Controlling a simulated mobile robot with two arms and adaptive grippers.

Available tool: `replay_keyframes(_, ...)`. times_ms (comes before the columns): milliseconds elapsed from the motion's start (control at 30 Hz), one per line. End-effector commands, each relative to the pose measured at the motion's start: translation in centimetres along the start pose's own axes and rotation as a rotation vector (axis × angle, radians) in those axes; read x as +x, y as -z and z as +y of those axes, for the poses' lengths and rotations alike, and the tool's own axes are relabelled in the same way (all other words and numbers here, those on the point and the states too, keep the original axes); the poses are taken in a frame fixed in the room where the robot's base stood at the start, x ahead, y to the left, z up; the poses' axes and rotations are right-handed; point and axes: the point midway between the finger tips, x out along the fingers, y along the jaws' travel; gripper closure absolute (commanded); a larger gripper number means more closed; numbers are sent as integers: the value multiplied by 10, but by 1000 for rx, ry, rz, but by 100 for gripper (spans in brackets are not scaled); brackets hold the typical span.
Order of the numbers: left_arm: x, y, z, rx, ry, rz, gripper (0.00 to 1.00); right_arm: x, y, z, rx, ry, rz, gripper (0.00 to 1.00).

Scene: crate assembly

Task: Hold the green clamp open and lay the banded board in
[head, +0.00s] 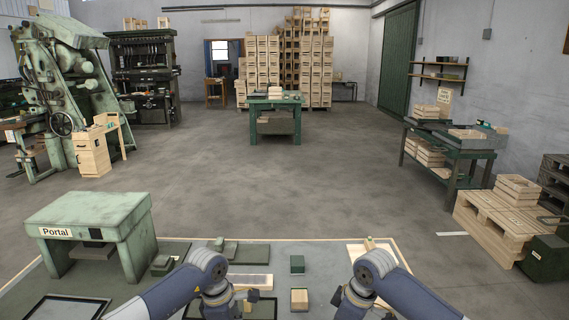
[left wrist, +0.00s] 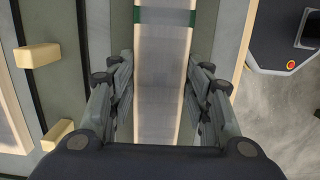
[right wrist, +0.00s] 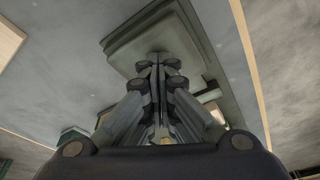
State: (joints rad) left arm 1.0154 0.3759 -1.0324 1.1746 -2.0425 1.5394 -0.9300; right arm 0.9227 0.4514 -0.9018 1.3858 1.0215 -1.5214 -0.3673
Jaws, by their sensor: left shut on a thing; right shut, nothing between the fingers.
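In the head view my left gripper (head: 246,297) is low over the work surface, left of centre. My right gripper (right wrist: 160,62) is shut and empty, in front of a stepped grey-green plate (right wrist: 155,35). In the head view it (head: 340,297) is low, right of centre. I cannot tell which green part is the clamp.
A green block (head: 297,264) and a wood-topped block (head: 299,299) stand between my arms. The green "Portal" table (head: 90,215) is at the left.

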Motion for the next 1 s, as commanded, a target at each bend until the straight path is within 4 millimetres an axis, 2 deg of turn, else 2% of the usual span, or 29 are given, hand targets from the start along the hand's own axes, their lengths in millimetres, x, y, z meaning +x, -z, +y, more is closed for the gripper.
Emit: replay_keyframes(1000,8,1,0,0,1,-1,82,4,-3,-2,1,5,-9,100)
